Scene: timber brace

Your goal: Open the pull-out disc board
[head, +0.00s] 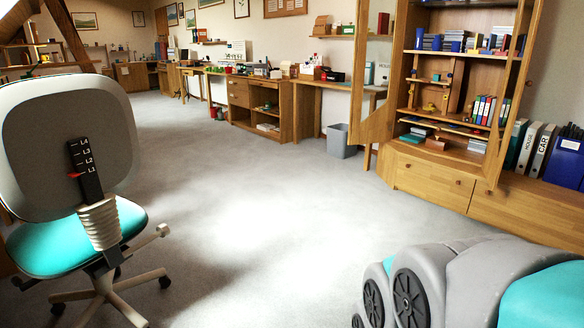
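I cannot pick out the pull-out disc board with certainty. A tall wooden cabinet (405,165) stands at the right with its upper doors open. Inside are shelves with books, binders and small coloured objects. A thin board (443,123) runs across it above the lowest open shelf, but I cannot tell whether it slides. Below is a closed drawer front (433,184) with round knobs. My gripper is not in view.
A teal and grey swivel chair (75,240) stands close at the left. Wooden desks (240,94) line the back wall, with a grey bin (341,142) at their right end. The grey carpet (230,210) between chair and cabinet is clear.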

